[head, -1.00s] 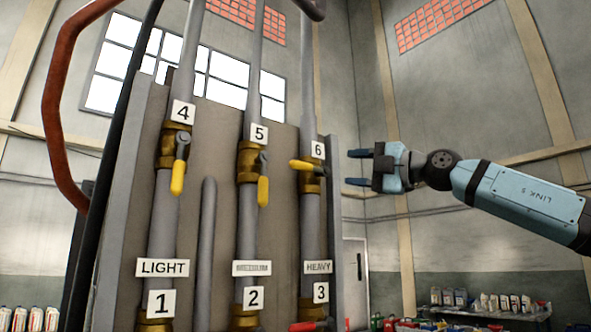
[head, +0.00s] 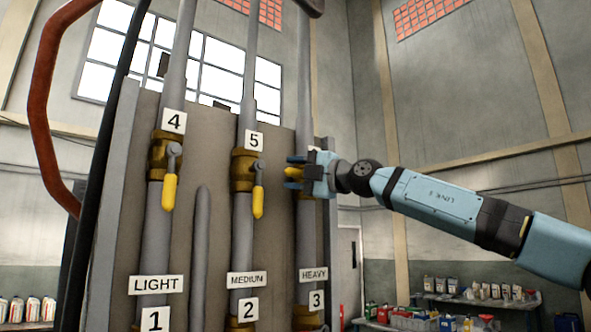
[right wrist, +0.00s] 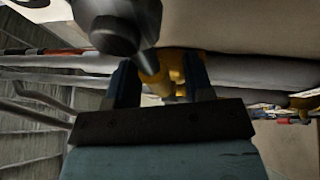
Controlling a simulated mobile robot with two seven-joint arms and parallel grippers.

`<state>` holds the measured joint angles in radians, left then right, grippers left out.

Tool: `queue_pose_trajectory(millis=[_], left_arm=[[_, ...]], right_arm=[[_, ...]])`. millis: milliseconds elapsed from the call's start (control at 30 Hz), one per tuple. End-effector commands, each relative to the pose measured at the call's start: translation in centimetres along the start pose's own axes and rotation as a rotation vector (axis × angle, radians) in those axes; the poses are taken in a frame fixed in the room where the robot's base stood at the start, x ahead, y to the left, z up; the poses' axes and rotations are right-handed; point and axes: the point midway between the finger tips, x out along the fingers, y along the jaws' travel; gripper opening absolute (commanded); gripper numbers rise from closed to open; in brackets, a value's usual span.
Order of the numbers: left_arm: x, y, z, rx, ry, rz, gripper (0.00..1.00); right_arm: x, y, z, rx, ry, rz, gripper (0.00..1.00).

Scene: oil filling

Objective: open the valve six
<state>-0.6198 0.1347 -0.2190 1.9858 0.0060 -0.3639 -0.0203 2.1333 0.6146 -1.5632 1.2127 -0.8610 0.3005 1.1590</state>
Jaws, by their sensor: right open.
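Valve six sits on the right-hand grey pipe in the head view. The handle also shows in the right wrist view (right wrist: 152,73). My right gripper (head: 292,171) is open at the valve, with one finger above the handle and one below it in the head view. In the right wrist view the handle lies between the two dark fingers (right wrist: 162,82). I cannot tell whether they touch it. My left gripper is not in view.
Valve five (head: 258,190) and valve four (head: 170,180) stand to the left with their yellow handles hanging down. A panel (head: 275,230) is behind the pipes. A red-brown hose (head: 45,110) curves at far left. Shelves with bottles (head: 475,290) are far off at lower right.

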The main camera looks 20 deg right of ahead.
Motion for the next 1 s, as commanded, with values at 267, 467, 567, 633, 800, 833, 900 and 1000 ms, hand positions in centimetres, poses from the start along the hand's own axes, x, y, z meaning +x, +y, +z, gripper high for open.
queue_pose_trajectory(millis=[267, 467, 567, 633, 800, 833, 900, 1000], left_arm=[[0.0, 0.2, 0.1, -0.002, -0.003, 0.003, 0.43], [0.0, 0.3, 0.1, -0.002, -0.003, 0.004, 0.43], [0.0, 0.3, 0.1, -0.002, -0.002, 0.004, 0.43], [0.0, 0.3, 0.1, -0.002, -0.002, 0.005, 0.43], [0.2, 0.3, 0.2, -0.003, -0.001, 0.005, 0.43], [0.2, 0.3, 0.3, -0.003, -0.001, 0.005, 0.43], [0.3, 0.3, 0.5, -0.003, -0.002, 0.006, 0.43], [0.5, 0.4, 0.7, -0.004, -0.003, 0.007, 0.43]], right_arm=[[0.0, 0.0, 0.0, 0.000, 0.000, 0.000, 0.34], [0.0, 0.0, 0.0, 0.000, 0.000, 0.001, 0.00], [0.0, 0.0, 0.0, 0.000, 0.000, 0.000, 0.00], [0.0, -0.1, 0.0, -0.004, 0.001, -0.001, 0.00], [-0.1, -0.5, 0.0, -0.041, 0.009, -0.017, 0.00], [-0.1, -0.5, 0.0, -0.052, 0.011, -0.021, 0.00], [-0.2, -0.9, 0.0, -0.086, 0.018, -0.036, 0.00], [-0.3, -1.3, 0.0, -0.144, 0.031, -0.060, 0.00]])
